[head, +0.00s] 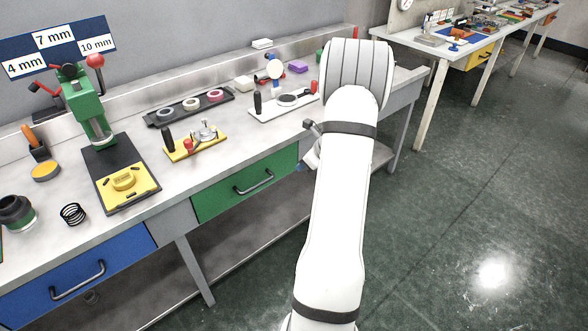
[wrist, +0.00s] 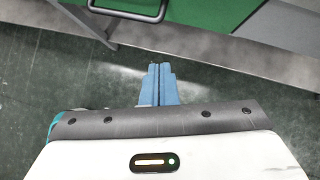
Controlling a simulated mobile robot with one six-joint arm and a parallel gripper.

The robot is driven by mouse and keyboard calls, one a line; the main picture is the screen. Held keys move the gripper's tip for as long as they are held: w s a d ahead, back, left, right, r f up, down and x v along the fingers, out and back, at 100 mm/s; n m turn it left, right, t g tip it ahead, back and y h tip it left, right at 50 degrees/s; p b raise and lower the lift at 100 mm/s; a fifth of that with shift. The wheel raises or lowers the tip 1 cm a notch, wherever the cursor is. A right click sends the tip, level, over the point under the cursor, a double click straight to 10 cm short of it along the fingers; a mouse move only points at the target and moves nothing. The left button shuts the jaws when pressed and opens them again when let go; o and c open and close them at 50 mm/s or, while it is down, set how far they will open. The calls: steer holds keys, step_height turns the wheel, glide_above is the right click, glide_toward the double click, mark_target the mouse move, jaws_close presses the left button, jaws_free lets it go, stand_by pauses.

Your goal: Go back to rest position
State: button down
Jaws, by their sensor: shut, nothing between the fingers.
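My gripper (wrist: 159,84) shows in the wrist view as two blue fingers pressed together, with nothing between them. It points toward the bench front, over the green floor, with the green drawer (wrist: 205,18) and its handle beyond the fingertips. In the head view my white arm reaches forward on the right side, in front of the bench.
The long bench (head: 225,133) runs along the wall with a green press (head: 92,105), a black tray of rings (head: 190,105), a yellow fixture (head: 196,142) and a white fixture (head: 284,103). The blue drawer (head: 75,275) and green drawer (head: 245,183) are shut. Floor at right (head: 470,210) is clear.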

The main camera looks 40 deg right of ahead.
steer(key=shift+s+r, duration=0.2)
steer(key=s+a+r+n+g+p, duration=0.1)
steer(key=a+r+n+g, duration=0.1)
steer(key=a+r+n, duration=0.7)
steer(key=s+a+r+n+g, duration=0.15)
steer(key=a+r+n, duration=0.35)
steer(key=a, duration=0.8)
steer(key=s+a+r+n+h+p, duration=0.1)
steer(key=s+a+r+n, duration=0.2)
steer(key=s+a+n, duration=0.3)
steer(key=s+a+r+n+h, duration=0.1)
steer(key=s+a+r+n, duration=0.2)
steer(key=s+a+n, duration=0.4)
steer(key=s+n+g, duration=0.1)
steer(key=s+n, duration=0.4)
steer(key=shift+s+r+h+p, duration=0.25)
steer(key=shift+r+h+p, duration=0.05)
steer(key=shift+r+p, duration=0.1)
